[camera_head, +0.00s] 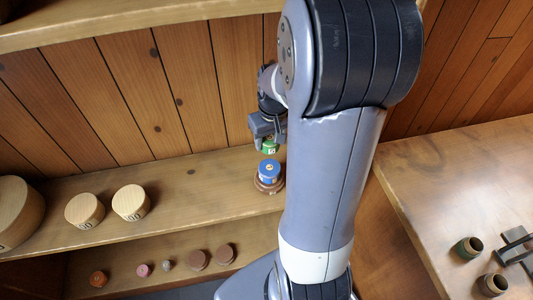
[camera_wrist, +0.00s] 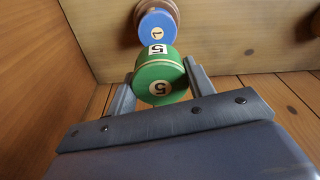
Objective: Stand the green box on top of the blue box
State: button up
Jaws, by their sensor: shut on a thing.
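The green box (camera_head: 269,146) is a round, lidded box with a number 5 on its top and side. My gripper (camera_head: 266,132) is shut on it, with one finger on each side in the wrist view (camera_wrist: 160,82). The blue box (camera_head: 268,168), round with a number 1, stands on a brown round piece (camera_head: 269,186) on the upper shelf. The green box (camera_wrist: 160,66) hides part of the blue box (camera_wrist: 157,30) in the wrist view. In the head view the green box appears just above the blue one; I cannot tell whether they touch.
The upper shelf board (camera_head: 200,190) carries pale wooden discs (camera_head: 131,202) at left. Several small round pieces (camera_head: 199,260) lie on the lower shelf. A wooden table (camera_head: 450,180) at right holds small cups (camera_head: 468,247) and a dark rack (camera_head: 516,247). A plank wall stands behind.

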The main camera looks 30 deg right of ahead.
aim_at(269, 166)
notch_tip(269, 166, down, 9)
jog(key=shift+s+f+p, duration=0.1)
jog(key=shift+p, duration=0.3)
jog(key=shift+f, duration=0.1)
jog(key=shift+f, duration=0.15)
jog(key=o, duration=1)
jog(key=shift+c, duration=0.2)
jog(key=r, duration=0.4)
jog(key=s+r, duration=0.1)
jog(key=r, duration=0.7)
jog(key=shift+s+r+b, duration=0.25)
jog(key=shift+b, duration=0.05)
